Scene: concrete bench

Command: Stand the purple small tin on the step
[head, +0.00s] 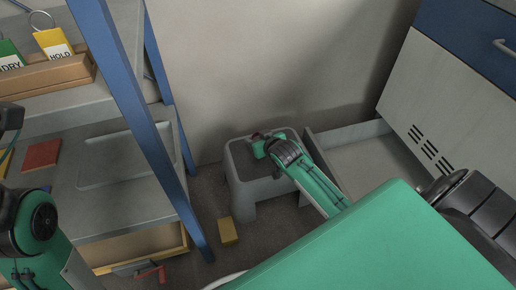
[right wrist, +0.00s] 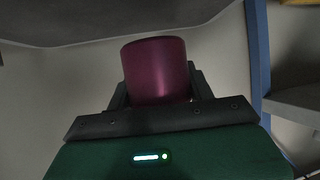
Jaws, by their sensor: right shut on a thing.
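The purple small tin (right wrist: 157,70) stands out between the two fingers of my right gripper (right wrist: 160,98) in the right wrist view. The fingers are shut on its sides. In the head view only a small dark reddish bit of the tin (head: 257,136) shows at the tip of my right gripper (head: 263,146). The gripper is over the top of the grey step (head: 238,160), which stands on the floor against the wall. Whether the tin touches the step is hidden by the gripper and arm. My left arm shows at the left edge, but its gripper does not.
A yellow block (head: 228,231) lies on the floor in front of the step. An open grey drawer (head: 360,158) is just right of the step.

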